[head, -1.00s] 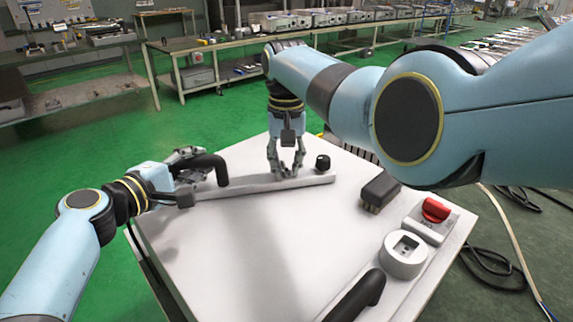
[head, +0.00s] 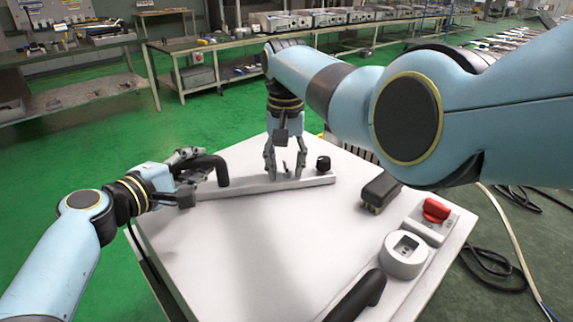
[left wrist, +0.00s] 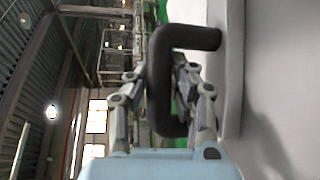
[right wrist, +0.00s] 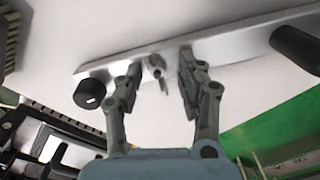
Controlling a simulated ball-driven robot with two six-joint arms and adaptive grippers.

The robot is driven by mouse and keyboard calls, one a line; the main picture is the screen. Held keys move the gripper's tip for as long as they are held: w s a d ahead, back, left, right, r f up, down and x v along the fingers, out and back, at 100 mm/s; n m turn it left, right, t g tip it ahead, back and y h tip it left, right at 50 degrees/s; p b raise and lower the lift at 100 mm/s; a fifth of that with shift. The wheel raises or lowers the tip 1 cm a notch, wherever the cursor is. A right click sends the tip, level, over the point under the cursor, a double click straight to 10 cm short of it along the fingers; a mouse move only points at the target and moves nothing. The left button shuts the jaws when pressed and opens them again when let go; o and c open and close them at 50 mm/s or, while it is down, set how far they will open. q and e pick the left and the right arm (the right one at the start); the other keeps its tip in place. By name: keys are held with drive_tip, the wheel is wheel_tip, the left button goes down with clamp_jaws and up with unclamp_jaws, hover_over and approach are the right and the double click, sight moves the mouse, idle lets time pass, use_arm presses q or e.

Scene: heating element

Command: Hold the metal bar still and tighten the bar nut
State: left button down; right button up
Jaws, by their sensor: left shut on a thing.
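The metal bar (head: 245,187) lies along the far left part of the white table, with a black curved handle (head: 219,167) at its left end. My left gripper (head: 190,168) is shut on that handle; the left wrist view shows the black handle (left wrist: 160,80) between its fingers. My right gripper (head: 285,172) points down over the bar from above. In the right wrist view its fingers (right wrist: 160,85) are spread. The small metal bar nut (right wrist: 156,64) and its stud stand between them, apart from both fingers. The bar (right wrist: 215,48) passes behind the fingers there.
A dark block connector (head: 380,190), a box with a red switch (head: 435,211), a round white socket (head: 405,254) and another black handle (head: 360,298) line the right side. The table's middle is clear.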

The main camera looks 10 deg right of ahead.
sight(286, 171)
drive_tip(key=shift+d, duration=0.1)
wheel_tip(286, 171, up, 12)
idle(0.5)
use_arm(q)
drive_tip(key=c, duration=1.1)
unclamp_jaws()
drive_tip(key=shift+a, duration=0.1)
